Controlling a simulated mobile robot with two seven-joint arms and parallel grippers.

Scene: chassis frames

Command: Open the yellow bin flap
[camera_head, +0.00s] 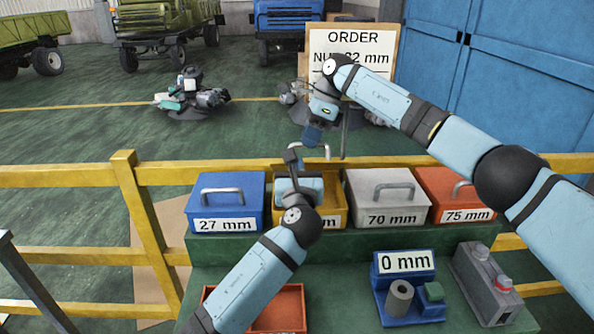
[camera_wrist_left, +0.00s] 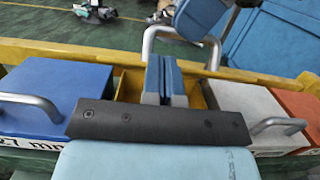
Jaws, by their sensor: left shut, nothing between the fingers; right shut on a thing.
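The yellow bin (camera_head: 337,217) stands between the blue 27 mm bin and the grey 70 mm bin. My left forearm and hand hide much of its front and top. Its grey handle (camera_head: 325,148) stands higher and farther back than the neighbouring handles, so the flap looks raised; its panel is mostly hidden. The handle arches behind my left fingers in the left wrist view (camera_wrist_left: 151,38). My right gripper (camera_head: 312,134) is shut on this handle from above. My left gripper (camera_head: 292,158) is shut and empty over the yellow bin; its fingers (camera_wrist_left: 161,65) are together.
The blue bin (camera_head: 228,194), grey bin (camera_head: 385,188) and orange-red 75 mm bin (camera_head: 452,184) have closed lids. A yellow rail (camera_head: 80,174) runs behind. In front are a red tray (camera_head: 292,308), a 0 mm fixture (camera_head: 405,285) and a grey button box (camera_head: 485,285).

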